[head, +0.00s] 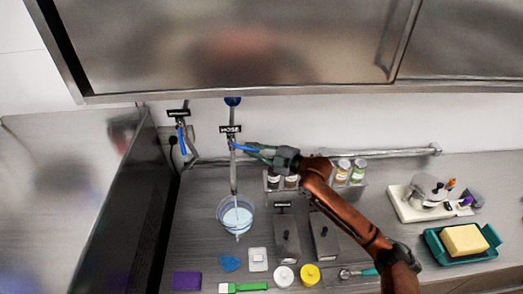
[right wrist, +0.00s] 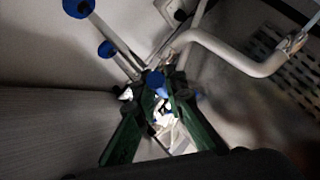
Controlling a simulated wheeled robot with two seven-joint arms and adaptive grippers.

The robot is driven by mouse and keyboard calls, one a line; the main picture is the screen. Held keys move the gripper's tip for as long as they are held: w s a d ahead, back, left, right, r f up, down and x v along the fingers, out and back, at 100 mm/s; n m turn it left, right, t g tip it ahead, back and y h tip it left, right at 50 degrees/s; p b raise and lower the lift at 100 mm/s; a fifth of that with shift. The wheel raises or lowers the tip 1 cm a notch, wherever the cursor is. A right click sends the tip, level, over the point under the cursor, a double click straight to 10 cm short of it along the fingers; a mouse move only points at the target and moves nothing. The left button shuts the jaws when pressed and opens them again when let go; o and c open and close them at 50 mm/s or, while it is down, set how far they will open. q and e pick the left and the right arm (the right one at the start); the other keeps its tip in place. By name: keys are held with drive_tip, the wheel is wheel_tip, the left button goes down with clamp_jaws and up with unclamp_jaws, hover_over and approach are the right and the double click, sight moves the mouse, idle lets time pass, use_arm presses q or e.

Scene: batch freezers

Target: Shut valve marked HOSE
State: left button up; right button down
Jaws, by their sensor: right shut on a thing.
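The label HOSE (head: 230,129) is on a thin vertical pipe (head: 234,175) at the wall. Just below the label, a blue valve handle (head: 240,148) points to the right, roughly across the pipe. My right gripper (head: 250,150) reaches in from the right and is shut on this handle. In the right wrist view the green fingers of my right gripper (right wrist: 157,97) close around a blue piece (right wrist: 155,79), partly hidden by the fingertips. My left gripper is not in view.
A second labelled valve with a hanging blue handle (head: 182,138) is to the left. A clear bowl of pale liquid (head: 221,217) stands under the pipe. Jars (head: 343,170), grey containers (head: 286,240) and a green tray (head: 437,247) stand on the counter. A steel cabinet (head: 235,45) overhangs.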

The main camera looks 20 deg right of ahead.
wheel_tip(320, 180, up, 2)
drive_tip(key=n+g+h+p, duration=0.1)
drive_tip(key=p, duration=0.1)
drive_tip(key=shift+p, duration=0.4)
drive_tip(key=shift+d+r+n+h+p, duration=0.15)
drive_tip(key=shift+n+h+p, duration=0.15)
drive_tip(key=shift+h+p, duration=0.25)
drive_tip(key=c, duration=2)
unclamp_jaws()
drive_tip(key=shift+o, duration=0.2)
drive_tip(key=shift+s+d, duration=0.1)
drive_tip(key=shift+s, duration=0.1)
drive_tip(key=v, duration=1.1)
drive_tip(key=shift+s+d+r, duration=0.15)
drive_tip(key=shift+d+r, duration=0.05)
